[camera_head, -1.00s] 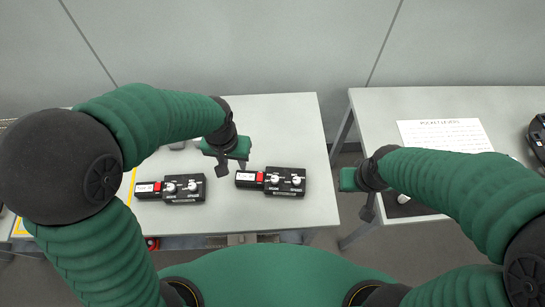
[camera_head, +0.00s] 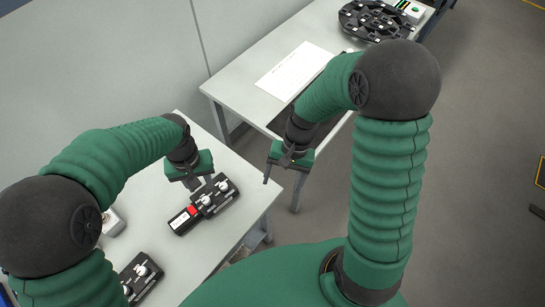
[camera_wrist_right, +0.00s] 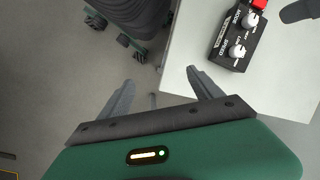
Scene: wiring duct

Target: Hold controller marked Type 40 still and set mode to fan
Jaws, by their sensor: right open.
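Two black controllers with white knobs stand on the left table. The farther controller (camera_head: 213,197) has a red part and a white label at its left end; the nearer controller (camera_head: 141,273) is partly cut off by my left arm. Their type markings are too small to read. My left gripper (camera_head: 192,186) is just behind the farther controller, close to it; its fingers are partly hidden. My right gripper (camera_head: 278,172) is open and empty, off the table's right edge. In the right wrist view, its spread fingers (camera_wrist_right: 162,92) are apart from a controller (camera_wrist_right: 238,42) with two knobs.
The left table's edge (camera_head: 262,212) lies between the farther controller and my right gripper. A second table (camera_head: 240,95) behind holds a white sheet (camera_head: 295,68) and a round black tray (camera_head: 375,20). Open floor lies to the right.

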